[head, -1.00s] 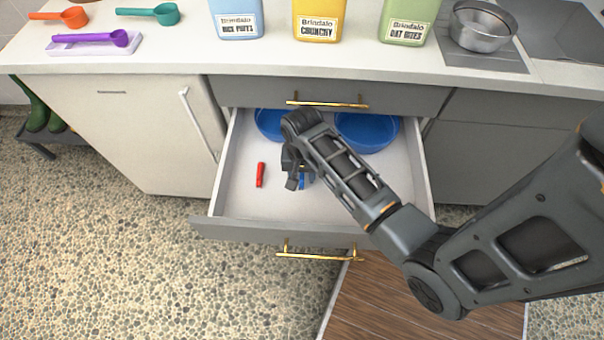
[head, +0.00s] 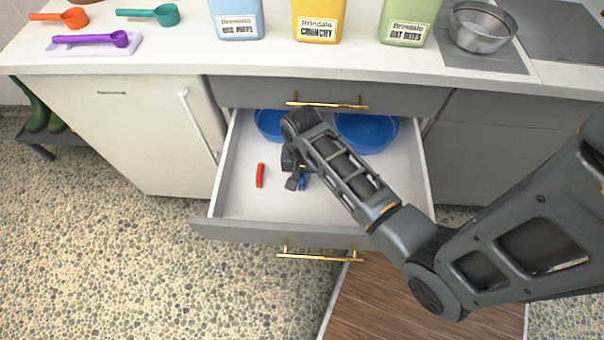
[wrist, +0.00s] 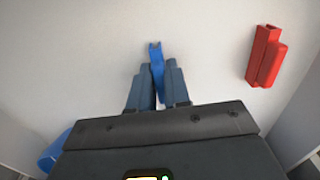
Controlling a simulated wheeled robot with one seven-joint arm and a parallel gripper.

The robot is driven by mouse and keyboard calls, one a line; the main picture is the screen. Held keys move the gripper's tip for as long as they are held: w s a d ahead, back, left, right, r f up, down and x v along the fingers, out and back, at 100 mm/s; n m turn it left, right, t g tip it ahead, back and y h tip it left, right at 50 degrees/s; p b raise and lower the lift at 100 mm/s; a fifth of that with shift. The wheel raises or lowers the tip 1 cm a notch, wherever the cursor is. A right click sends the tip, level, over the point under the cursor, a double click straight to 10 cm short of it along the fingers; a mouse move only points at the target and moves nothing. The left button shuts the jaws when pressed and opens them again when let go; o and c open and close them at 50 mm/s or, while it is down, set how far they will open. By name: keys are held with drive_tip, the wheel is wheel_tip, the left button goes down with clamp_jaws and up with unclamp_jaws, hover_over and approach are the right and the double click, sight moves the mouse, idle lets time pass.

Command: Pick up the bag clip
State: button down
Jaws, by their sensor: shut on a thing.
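A slim blue bag clip (wrist: 156,56) lies between the fingertips of my gripper (wrist: 157,72) in the wrist view, its forked end sticking out beyond them. My gripper is shut on it. In the head view my gripper (head: 297,182) points down into the open drawer, and only a small piece of the blue clip (head: 303,183) shows beside a finger. I cannot tell whether the clip touches the drawer floor. A red clip (head: 260,175) lies apart to the left on the drawer floor; it also shows at the right in the wrist view (wrist: 265,56).
The open drawer (head: 240,205) has walls close around my gripper. Two blue bowls (head: 368,132) sit at its back. Three food containers (head: 318,18), measuring scoops and a metal bowl (head: 483,27) stand on the counter above. The drawer's front left floor is clear.

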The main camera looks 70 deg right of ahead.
drive_tip(key=r, duration=0.4)
drive_tip(key=shift+s+d+r, duration=0.15)
drive_tip(key=shift+d+r, duration=0.05)
drive_tip(key=shift+d, duration=0.05)
drive_tip(key=s+d+r, duration=0.6)
drive_tip(key=s+d, duration=0.1)
drive_tip(key=d, duration=0.1)
drive_tip(key=shift+d+r, duration=0.15)
drive_tip(key=shift+r, duration=0.05)
